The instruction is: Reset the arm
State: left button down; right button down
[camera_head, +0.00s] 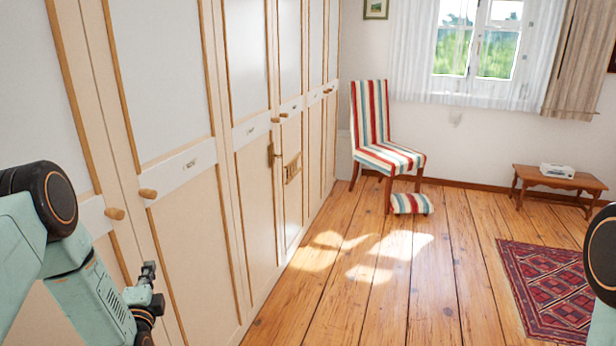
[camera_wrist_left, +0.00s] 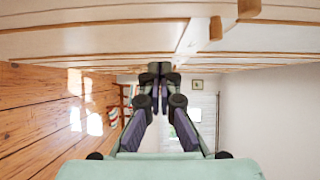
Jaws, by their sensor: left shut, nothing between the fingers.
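My left arm comes in from the left in the head view, bent at a dark elbow joint. My left gripper (camera_head: 149,270) is in front of the pale wardrobe wall (camera_head: 190,240), low and to the left. In the left wrist view its two dark fingers (camera_wrist_left: 160,72) meet at the tips, shut with nothing between them. The gripper is apart from the round wooden knobs (camera_head: 148,193) of the wardrobe doors. Only a dark joint and a pale green part of my right arm show at the right edge of the head view; the right gripper is out of view.
A striped chair (camera_head: 386,135) and a small striped footstool (camera_head: 411,204) stand near the back wall. A low wooden table (camera_head: 560,182) carries a pale object. A red patterned rug (camera_head: 552,290) lies at the right. The plank floor (camera_head: 380,300) between is clear.

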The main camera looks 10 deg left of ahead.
pick_arm(q)
jog(key=s+d+f+n+g+h+b, duration=0.1)
jog(key=s+d+f+n+g+h, duration=0.25)
jog(key=s+d+f+n, duration=0.45)
jog(key=s+d+f+n+g+h+b, duration=0.1)
jog(key=s+d+f+n+g+h, duration=0.25)
jog(key=d+f, duration=0.5)
jog(key=s+d+f+g+b, duration=0.2)
jog(key=s+d+f+g, duration=0.1)
jog(key=s, duration=0.4)
jog(key=s+d+f+g+h+b, duration=0.1)
jog(key=s+d+f+g+b, duration=0.1)
jog(key=s, duration=0.6)
jog(key=s+d+f+g+h+b, duration=0.1)
jog(key=s+d+f+g+b, duration=0.2)
jog(key=s, duration=0.5)
jog(key=d+f+n+b, duration=0.1)
jog(key=d+f, duration=0.1)
jog(key=d, duration=0.1)
jog(key=shift+g, duration=0.3)
jog(key=shift+d+r, duration=0.1)
